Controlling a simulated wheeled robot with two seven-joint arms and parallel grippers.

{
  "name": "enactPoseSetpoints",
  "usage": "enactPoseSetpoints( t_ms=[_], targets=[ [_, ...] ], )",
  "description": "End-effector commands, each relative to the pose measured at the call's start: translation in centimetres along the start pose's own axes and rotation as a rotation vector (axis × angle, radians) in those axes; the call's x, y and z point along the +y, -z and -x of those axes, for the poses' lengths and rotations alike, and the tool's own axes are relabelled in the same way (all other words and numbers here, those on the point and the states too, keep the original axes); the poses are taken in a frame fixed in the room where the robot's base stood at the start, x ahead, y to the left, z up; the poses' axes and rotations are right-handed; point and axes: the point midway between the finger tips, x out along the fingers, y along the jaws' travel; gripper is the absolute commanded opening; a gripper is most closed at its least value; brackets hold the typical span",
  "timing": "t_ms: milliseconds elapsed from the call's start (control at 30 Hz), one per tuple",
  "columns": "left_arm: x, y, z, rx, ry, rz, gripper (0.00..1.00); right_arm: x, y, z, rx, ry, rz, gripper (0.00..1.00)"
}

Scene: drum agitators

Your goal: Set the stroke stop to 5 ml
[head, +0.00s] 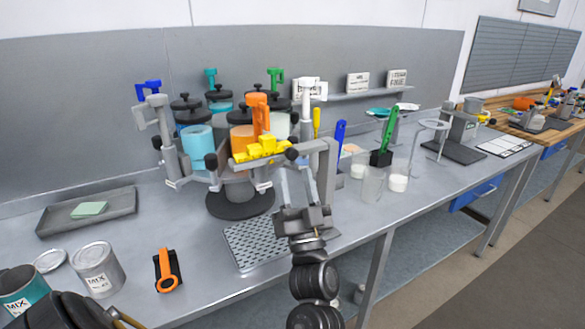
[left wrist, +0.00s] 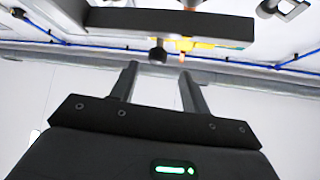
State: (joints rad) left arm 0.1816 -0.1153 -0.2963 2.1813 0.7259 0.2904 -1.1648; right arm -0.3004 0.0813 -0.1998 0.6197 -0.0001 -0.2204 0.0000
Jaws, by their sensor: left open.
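A paint dispenser carousel (head: 240,195) stands on the bench with several colour canisters and coloured pump handles. A yellow part (head: 262,148) sits at its front below the orange handle (head: 258,112), with a dark round knob (head: 291,154) at its right end. No stroke scale or 5 ml mark is readable. My left gripper (head: 303,180) is open and empty, pointing up in front of the carousel's right side. In the left wrist view, its fingers (left wrist: 158,75) are apart, with a dark knob (left wrist: 157,50) and a grey bar (left wrist: 165,22) beyond them. My right gripper is out of view.
A perforated tray (head: 255,245) lies in front of the carousel. Beakers (head: 373,185) and a green-handled brush (head: 388,130) stand on the right.

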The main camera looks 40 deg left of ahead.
Motion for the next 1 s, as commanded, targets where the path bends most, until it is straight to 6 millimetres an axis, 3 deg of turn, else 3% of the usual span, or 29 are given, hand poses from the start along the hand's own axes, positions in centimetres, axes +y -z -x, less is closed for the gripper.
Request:
enactPoseSetpoints(
  t_ms=[100, 300, 900, 1000],
  targets=[
    [0.0, -0.3, 2.4, -0.003, 0.000, 0.001, 0.46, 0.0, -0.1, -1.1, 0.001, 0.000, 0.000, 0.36],
    [-0.1, -0.1, 4.3, -0.001, 0.001, -0.001, 0.46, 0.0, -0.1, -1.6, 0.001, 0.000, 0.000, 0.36],
    [-0.1, 0.0, 4.6, 0.000, 0.001, -0.001, 0.46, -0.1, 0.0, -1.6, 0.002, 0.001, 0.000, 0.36],
    [0.9, -0.4, 5.0, 0.003, -0.028, -0.002, 0.46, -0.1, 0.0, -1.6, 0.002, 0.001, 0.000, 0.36]
  ],
)
